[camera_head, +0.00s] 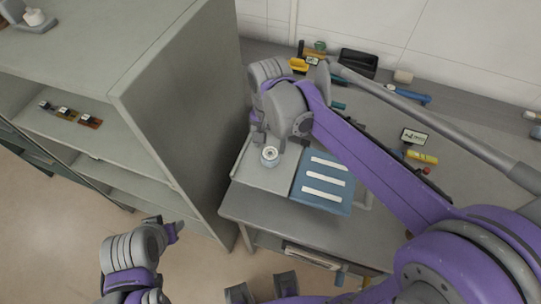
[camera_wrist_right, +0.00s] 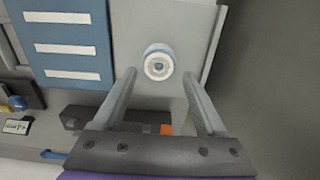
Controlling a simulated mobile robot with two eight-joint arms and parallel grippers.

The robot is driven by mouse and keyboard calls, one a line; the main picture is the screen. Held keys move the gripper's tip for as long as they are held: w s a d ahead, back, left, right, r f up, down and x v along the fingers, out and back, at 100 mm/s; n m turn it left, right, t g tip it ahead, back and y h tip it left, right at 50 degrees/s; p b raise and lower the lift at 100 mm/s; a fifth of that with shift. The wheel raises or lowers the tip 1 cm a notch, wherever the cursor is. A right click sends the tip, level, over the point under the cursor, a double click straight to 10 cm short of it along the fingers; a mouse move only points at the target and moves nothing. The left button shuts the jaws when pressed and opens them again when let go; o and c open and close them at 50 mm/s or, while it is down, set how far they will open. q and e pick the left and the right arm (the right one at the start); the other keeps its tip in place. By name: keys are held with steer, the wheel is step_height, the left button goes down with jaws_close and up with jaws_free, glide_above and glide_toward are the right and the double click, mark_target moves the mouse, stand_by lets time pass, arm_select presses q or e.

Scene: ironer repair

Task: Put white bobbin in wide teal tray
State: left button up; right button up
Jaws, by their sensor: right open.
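A small round bobbin with a white top and bluish side (camera_head: 269,156) stands upright on a pale grey board at the table's left end. In the right wrist view the bobbin (camera_wrist_right: 158,62) shows just ahead of the fingertips, centred between them. My right gripper (camera_head: 279,142) is open and empty, just above and behind it in the head view; I see no contact. A flat blue-teal tray or panel (camera_head: 313,202) with three white strips lies right of the bobbin; I cannot tell whether it is the wide teal tray. My left gripper (camera_head: 170,229) is low at left, its jaws unclear.
A tall grey shelf unit (camera_head: 175,110) stands close left of the table. A small white object (camera_head: 34,17) sits on a grey stand on its top. Tools, a black bin (camera_head: 358,63) and a yellow-handled item (camera_head: 422,157) lie on the table behind and right.

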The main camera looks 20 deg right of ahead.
mark_target(270, 157)
step_height(270, 157, down, 6)
steer(key=shift+s+r, duration=0.1)
steer(key=shift+r, duration=0.05)
jaws_close()
stand_by(0.5)
